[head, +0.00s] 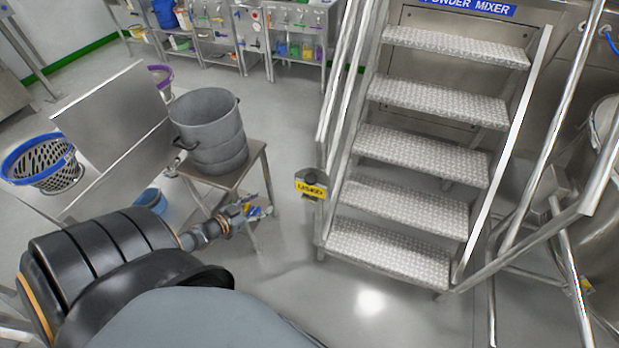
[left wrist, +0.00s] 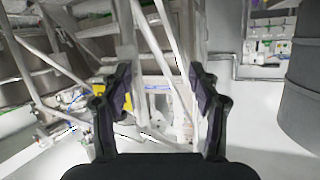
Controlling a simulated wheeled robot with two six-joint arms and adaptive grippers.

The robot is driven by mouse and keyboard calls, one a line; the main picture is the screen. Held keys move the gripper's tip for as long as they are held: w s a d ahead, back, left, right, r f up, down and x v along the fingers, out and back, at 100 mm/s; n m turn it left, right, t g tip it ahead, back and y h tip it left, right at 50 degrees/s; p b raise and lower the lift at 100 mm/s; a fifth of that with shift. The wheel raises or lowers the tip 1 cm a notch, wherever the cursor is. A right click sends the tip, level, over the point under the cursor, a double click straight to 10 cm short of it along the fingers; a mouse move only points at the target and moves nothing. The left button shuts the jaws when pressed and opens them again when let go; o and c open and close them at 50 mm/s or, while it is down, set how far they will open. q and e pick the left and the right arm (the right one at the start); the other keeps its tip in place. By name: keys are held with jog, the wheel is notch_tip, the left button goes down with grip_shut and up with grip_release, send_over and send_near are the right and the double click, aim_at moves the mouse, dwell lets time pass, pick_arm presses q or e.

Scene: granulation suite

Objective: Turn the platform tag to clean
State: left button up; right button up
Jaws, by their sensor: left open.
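The platform tag (head: 311,187) is a small yellow plate with dark lettering, too small to read surely. It hangs at the lower left rail of the stair platform (head: 405,160). My left gripper (head: 262,211) is open and empty, to the left of the tag and a little lower in the head view, apart from it. In the left wrist view its two fingers (left wrist: 160,92) stand wide apart. A yellow patch there, partly hidden by the left finger, may be the tag. My right gripper is in neither view.
A grey drum (head: 209,130) stands on a small steel table (head: 247,172) beside my left gripper. A blue-rimmed basket (head: 38,160) is farther left. Shelving (head: 285,40) lines the back. The floor between the table and the stairs is clear.

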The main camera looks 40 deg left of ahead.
aim_at(311, 177)
pick_arm(q)
jog(key=w+d+r+m+h+b, duration=0.1)
jog(key=w+d+r+m+h, duration=0.25)
jog(key=d+r+h, duration=0.65)
jog(key=w+d+b, duration=0.1)
jog(key=w, duration=0.1)
jog(key=w+r+y, duration=0.1)
jog(key=w, duration=0.1)
jog(key=w+d+y+b, duration=0.1)
jog(key=w, duration=0.2)
jog(key=shift+w+d+r+t+b, duration=0.1)
jog(key=shift+d+r+t+b, duration=0.1)
jog(key=shift+d+t+b, duration=0.2)
jog(key=shift+w+d+y, duration=0.25)
jog(key=shift+w+y, duration=0.15)
jog(key=shift+w, duration=0.05)
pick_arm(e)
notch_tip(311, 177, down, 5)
pick_arm(q)
jog(key=shift+c, duration=0.2)
